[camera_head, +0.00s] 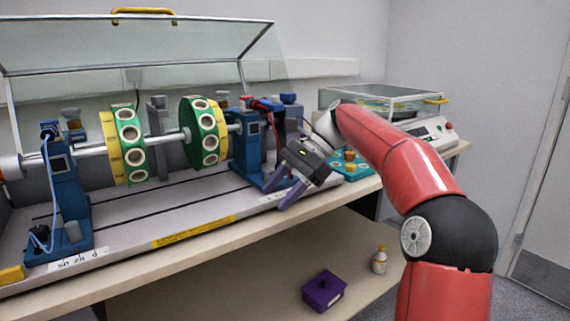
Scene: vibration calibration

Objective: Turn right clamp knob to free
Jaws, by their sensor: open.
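The right blue bearing pedestal (243,155) stands on the grey bed of the shaft rig, with a red part (262,103) on its top. A blue knob-like part (289,98) shows just right of it. I cannot tell for sure which part is the right clamp knob; the foot of this pedestal is partly hidden by my gripper. My gripper (279,196) is in front and to the right of this pedestal, tilted, its two purple-grey fingers pointing down and left. It is open, with nothing seen between the fingers.
Left of the pedestal, a shaft carries two green and yellow discs (127,147) (205,134). A left blue pedestal (68,195) has a black knob (38,235) at its foot. The clear cover (140,45) is raised. A teal tray (352,172) and a covered instrument (425,130) stand right.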

